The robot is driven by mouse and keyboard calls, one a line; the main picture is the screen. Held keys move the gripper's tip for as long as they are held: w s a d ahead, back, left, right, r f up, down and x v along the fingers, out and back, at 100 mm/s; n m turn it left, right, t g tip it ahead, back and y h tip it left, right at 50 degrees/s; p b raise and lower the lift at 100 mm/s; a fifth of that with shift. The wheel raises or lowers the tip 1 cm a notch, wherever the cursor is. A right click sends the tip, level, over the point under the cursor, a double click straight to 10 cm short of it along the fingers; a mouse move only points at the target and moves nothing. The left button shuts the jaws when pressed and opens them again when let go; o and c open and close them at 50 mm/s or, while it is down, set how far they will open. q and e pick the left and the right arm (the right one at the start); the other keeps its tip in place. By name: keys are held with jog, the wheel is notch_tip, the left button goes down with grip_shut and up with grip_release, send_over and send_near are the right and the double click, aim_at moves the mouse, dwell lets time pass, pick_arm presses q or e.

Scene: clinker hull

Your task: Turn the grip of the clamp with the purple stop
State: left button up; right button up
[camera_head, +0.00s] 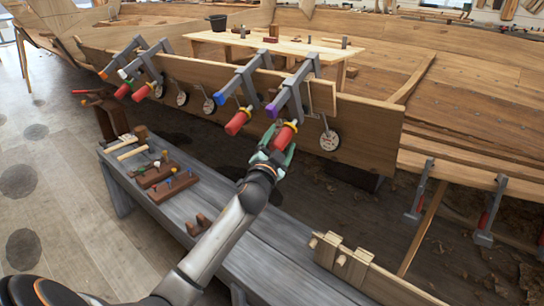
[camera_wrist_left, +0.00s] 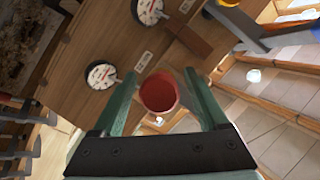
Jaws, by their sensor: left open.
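The clamp with the purple stop (camera_head: 271,110) is the rightmost of the row on the hull plank, a grey bar clamp (camera_head: 296,88). Its red grip (camera_head: 285,137) hangs down toward the front, with a yellow collar at its upper end. My left gripper (camera_head: 277,148) is at the grip's lower end, its green fingers to either side. In the left wrist view, the round red end of the grip (camera_wrist_left: 158,92) shows between the open fingers (camera_wrist_left: 160,80), apart from both as far as I can see. My right gripper is not in view.
A clamp with a blue stop (camera_head: 219,98) stands just left, its red grip close by. Two more clamps stand further left. Round dials (camera_head: 330,140) hang on the plank. A grey bench (camera_head: 240,240) with tools lies below my arm.

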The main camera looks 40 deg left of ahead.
pick_arm(q)
jog(key=v, duration=1)
jog(key=shift+p, duration=0.35)
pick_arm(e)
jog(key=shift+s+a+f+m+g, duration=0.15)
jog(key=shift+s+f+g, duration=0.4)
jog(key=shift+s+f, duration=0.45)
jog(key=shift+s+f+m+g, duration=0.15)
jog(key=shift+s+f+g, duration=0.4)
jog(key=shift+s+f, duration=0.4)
pick_arm(q)
jog(key=shift+r, duration=0.1)
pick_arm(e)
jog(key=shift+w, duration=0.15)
